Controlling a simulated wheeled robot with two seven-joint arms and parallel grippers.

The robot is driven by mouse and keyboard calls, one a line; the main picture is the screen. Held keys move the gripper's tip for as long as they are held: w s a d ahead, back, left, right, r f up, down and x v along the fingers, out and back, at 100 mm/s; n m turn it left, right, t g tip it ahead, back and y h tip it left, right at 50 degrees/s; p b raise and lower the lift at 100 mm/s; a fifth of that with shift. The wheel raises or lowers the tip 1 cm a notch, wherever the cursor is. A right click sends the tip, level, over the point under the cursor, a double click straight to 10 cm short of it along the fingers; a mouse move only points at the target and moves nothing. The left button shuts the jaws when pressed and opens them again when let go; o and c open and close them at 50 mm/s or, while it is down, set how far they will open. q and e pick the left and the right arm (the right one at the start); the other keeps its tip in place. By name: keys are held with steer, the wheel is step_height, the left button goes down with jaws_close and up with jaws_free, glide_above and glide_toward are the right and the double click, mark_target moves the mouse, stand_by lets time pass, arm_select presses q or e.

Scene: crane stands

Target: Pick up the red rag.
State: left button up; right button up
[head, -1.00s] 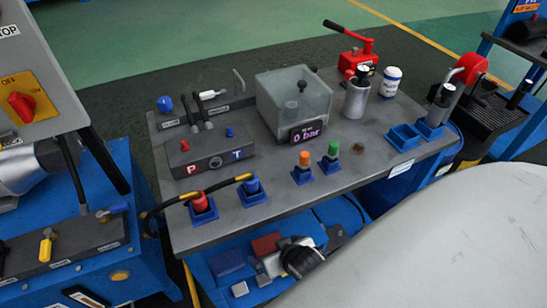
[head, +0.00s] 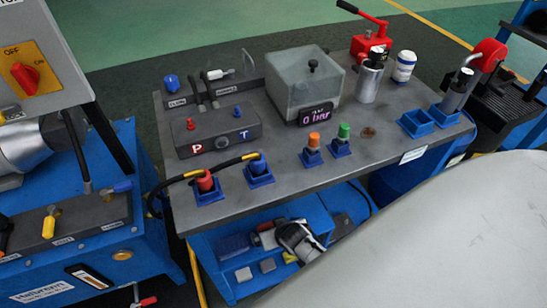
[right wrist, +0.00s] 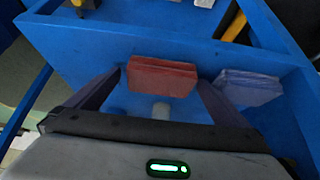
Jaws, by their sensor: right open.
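The red rag (right wrist: 162,77) is a flat folded block on a blue shelf surface. In the right wrist view it lies between the two fingers of my right gripper (right wrist: 160,83), which is open, with one finger at each side. I cannot tell whether the fingers touch it. In the head view only a small dark red patch shows on the low shelf, largely hidden by grey and dark parts. My left gripper is not in view.
A blue-violet rag (right wrist: 249,88) lies close to the right finger. Raised blue walls edge the shelf. Above it is the grey bench top (head: 290,185) with hoses, a clear box (head: 305,85) and a red pump (head: 370,42).

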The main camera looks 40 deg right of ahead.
steer(key=c, duration=1.2)
steer(key=shift+o, duration=0.2)
steer(key=shift+r, duration=0.1)
steer(key=shift+r+p, duration=0.35)
steer(key=shift+r, duration=0.5)
steer(key=shift+s+d+r+p, duration=0.1)
steer(key=shift+r+p, duration=0.05)
steer(key=shift+r, duration=0.35)
steer(key=shift+s+r+p, duration=0.1)
steer(key=shift+r+p, duration=0.05)
steer(key=shift+r, duration=0.35)
steer(key=s+d, duration=0.4)
steer(key=s, duration=0.3)
steer(key=s+d, duration=0.4)
steer(key=s, duration=0.4)
steer(key=shift+s+d+f, duration=0.15)
steer(key=shift+s+d, duration=0.05)
